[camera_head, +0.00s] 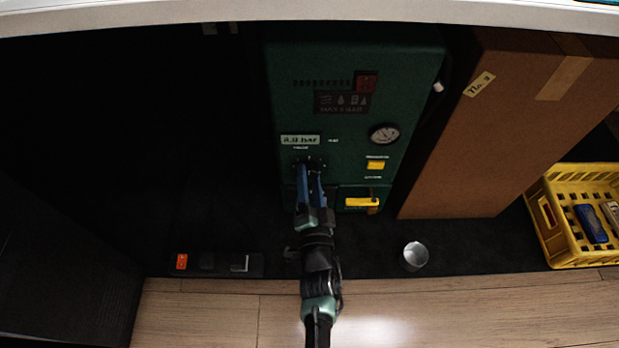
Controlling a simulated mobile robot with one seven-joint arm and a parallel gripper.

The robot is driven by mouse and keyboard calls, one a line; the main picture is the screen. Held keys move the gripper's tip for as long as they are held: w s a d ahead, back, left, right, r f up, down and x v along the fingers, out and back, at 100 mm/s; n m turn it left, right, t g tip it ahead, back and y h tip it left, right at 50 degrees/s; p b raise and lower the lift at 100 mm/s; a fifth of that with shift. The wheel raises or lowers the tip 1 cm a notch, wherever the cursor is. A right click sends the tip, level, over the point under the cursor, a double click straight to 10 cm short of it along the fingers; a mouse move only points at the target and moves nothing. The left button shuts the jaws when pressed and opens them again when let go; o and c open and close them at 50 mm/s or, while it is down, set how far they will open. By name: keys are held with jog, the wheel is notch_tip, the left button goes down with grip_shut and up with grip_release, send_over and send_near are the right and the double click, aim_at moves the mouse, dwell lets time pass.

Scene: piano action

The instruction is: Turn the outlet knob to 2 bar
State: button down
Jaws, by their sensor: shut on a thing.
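The dark green compressor (350,60) stands under the white tabletop, its front panel facing me. A small light display (300,140) on it shows a bar reading, too blurred to read surely. The dark outlet knob (309,160) sits just below the display and is mostly hidden by my gripper. My gripper (309,169), with blue fingers, reaches up from below and is shut on the knob. The knob's pointer and scale cannot be made out. A round gauge (384,134) is to the right.
A red switch (366,83), a yellow button (375,165) and a yellow handle (362,202) are on the panel. A cardboard box (500,120) stands right. A metal cup (415,256), a power strip (215,264) and a yellow crate (548,212) are low down.

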jog(key=n+p, duration=0.1)
jog(key=n, duration=0.3)
jog(key=shift+n+g, duration=0.3)
jog(key=shift+n, duration=1.8)
jog(key=shift+c, duration=1.4)
grip_release()
jog(key=shift+s, duration=0.1)
